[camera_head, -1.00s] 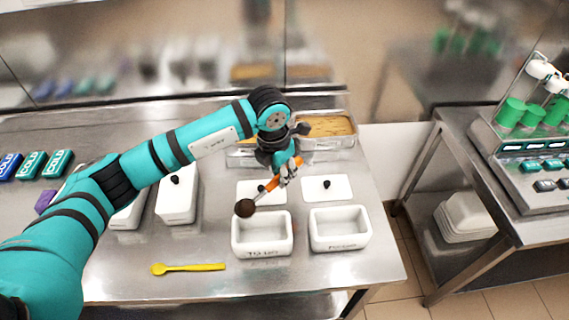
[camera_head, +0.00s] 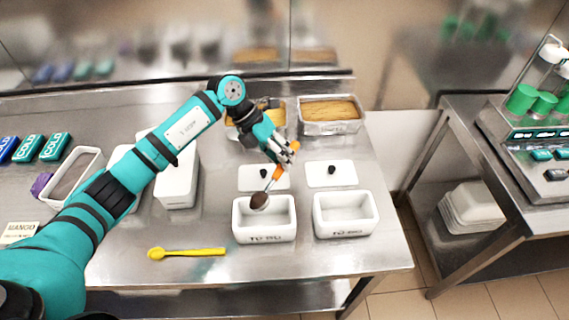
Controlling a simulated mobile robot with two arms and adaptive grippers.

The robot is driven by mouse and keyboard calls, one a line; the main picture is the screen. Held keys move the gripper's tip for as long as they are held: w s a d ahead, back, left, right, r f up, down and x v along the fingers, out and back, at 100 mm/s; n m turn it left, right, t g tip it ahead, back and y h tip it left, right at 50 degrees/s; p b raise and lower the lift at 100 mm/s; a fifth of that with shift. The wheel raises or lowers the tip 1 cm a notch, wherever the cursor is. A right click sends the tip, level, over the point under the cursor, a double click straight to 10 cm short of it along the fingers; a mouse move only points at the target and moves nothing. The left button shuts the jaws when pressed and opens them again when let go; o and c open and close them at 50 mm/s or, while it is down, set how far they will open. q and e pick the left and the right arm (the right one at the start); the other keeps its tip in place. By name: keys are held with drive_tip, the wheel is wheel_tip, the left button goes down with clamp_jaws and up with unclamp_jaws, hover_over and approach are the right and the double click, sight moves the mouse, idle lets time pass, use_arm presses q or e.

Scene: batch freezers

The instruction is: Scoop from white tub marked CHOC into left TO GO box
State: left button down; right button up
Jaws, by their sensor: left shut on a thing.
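My left gripper (camera_head: 284,154) is shut on the orange handle of a scoop (camera_head: 276,174). The scoop's head points down and carries a dark brown ball of ice cream (camera_head: 259,201). The ball is over the back left part of the left TO GO box (camera_head: 265,238), at about rim height. I cannot tell whether it touches the box. The left box is white, open and looks empty. The right TO GO box (camera_head: 345,228) stands beside it, also white and empty. A tub marked CHOC cannot be made out. My right gripper is not in view.
Two white lids with black knobs, a left one (camera_head: 250,184) and a right one (camera_head: 318,182), lie behind the boxes. A yellow spoon (camera_head: 188,253) lies in front. A metal pan (camera_head: 330,129) stands at the back, and a closed white tub (camera_head: 177,185) on the left.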

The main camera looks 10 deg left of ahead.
use_arm(q)
drive_tip(key=shift+w+a+f+n+g+h+b, duration=0.15)
drive_tip(key=shift+f+g+h+b, duration=0.25)
drive_tip(key=shift+h+b, duration=1.5)
drive_tip(key=shift+a+f+n+g+h+b, duration=0.1)
drive_tip(key=shift+a+f+g+h+b, duration=0.25)
drive_tip(key=shift+h+b, duration=1.5)
drive_tip(key=shift+w+f+n+g+h+b, duration=0.15)
drive_tip(key=shift+g+h+b, duration=0.6)
drive_tip(key=shift+b, duration=2.05)
drive_tip(key=shift+t+h, duration=0.3)
